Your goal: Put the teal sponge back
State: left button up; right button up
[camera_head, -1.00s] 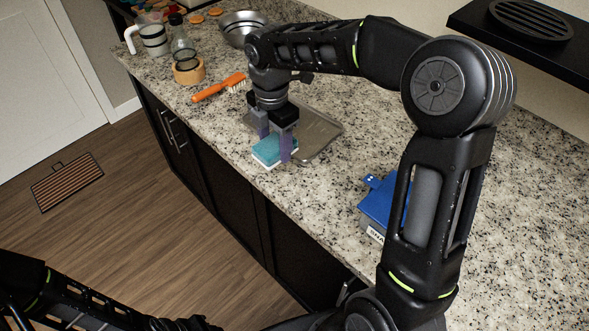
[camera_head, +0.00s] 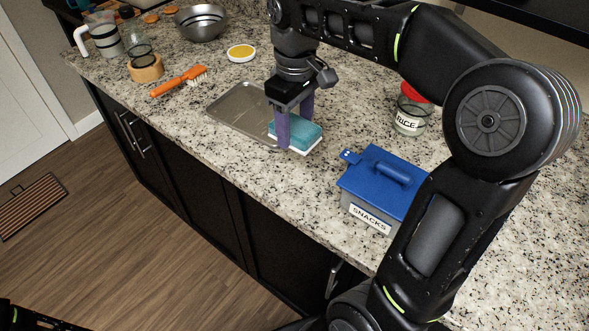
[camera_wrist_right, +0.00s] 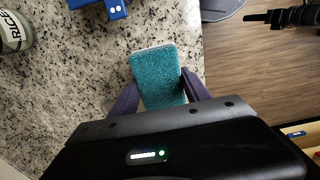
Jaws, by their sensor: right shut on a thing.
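The teal sponge (camera_head: 298,134), with a white layer underneath, is between the purple fingers of my right gripper (camera_head: 294,128). The gripper is shut on it, one finger on each long side. In the wrist view the sponge (camera_wrist_right: 158,76) also sits between the two fingers (camera_wrist_right: 158,95), teal face towards the camera. In the head view the sponge is at the right end of the grey metal tray (camera_head: 232,98). I cannot tell whether it touches the tray or counter. My left gripper is not visible; only a bit of the arm shows at the lower left.
A blue-lidded SNACKS box (camera_head: 375,190) stands right of the sponge, near my right arm. A red-lidded RICE jar (camera_head: 408,118) is behind it. An orange brush (camera_head: 178,82), yellow-topped round item (camera_head: 241,53), and metal bowl (camera_head: 201,22) lie further left and back.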

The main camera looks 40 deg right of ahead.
dwell(0.3)
send_over(295, 170)
jog(key=shift+f, duration=3.15)
jog(key=shift+f+p, duration=0.3)
jog(key=shift+f, duration=1.55)
jog(key=shift+f, duration=0.15)
jog(key=o, duration=1.3)
